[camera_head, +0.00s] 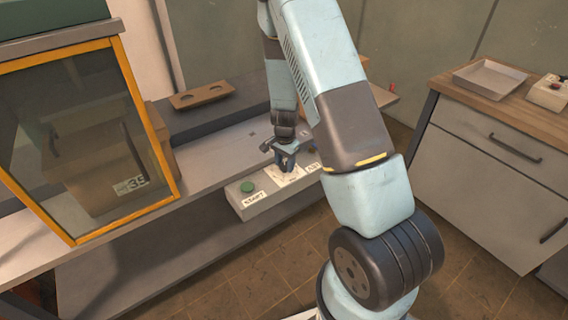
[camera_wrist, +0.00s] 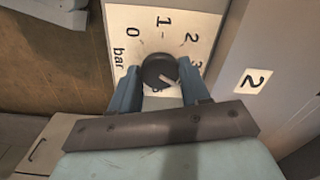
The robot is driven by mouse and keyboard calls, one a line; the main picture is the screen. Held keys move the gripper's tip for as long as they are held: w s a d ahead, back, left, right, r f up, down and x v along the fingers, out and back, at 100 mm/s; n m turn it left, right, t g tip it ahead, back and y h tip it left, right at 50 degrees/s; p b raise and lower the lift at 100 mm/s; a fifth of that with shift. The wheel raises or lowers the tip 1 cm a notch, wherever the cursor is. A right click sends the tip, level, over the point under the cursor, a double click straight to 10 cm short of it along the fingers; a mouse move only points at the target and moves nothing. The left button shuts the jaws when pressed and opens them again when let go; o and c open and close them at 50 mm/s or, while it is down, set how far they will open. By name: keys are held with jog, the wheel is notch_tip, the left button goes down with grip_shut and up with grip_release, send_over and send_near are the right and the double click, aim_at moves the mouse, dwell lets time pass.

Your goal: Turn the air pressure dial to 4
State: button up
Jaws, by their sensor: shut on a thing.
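The air pressure dial (camera_wrist: 158,70) is a dark round knob on a pale plate (camera_wrist: 120,20) marked "bar", with 0, 1, 2 and 3 showing in the wrist view. The 3 is partly covered by a finger, and I cannot see a 4. A light pointer mark on the knob points to the lower right, past the 3. My gripper (camera_wrist: 160,78) has one blue finger on each side of the knob and is shut on it. In the head view my gripper (camera_head: 286,160) reaches down onto the control box (camera_head: 255,208), hiding the knob.
A green button (camera_head: 247,187) labelled START sits on the box left of the plate. An orange-framed glass chamber door (camera_head: 85,140) stands to the left. A drawer cabinet (camera_head: 490,150) with a metal tray (camera_head: 490,78) is at the right. Tiled floor lies in front.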

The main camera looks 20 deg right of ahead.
aim_at(285, 165)
jog(key=shift+s+m, duration=0.2)
jog(key=shift+m, duration=1.1)
jog(key=shift+f+m, duration=0.1)
jog(key=shift+m, duration=0.2)
jog(key=o, duration=1)
jog(key=shift+w, duration=0.1)
jog(key=shift+o, duration=0.2)
jog(key=shift+w+r, duration=0.1)
jog(key=shift+r, duration=0.25)
notch_tip(285, 165, up, 13)
jog(key=shift+r, duration=0.1)
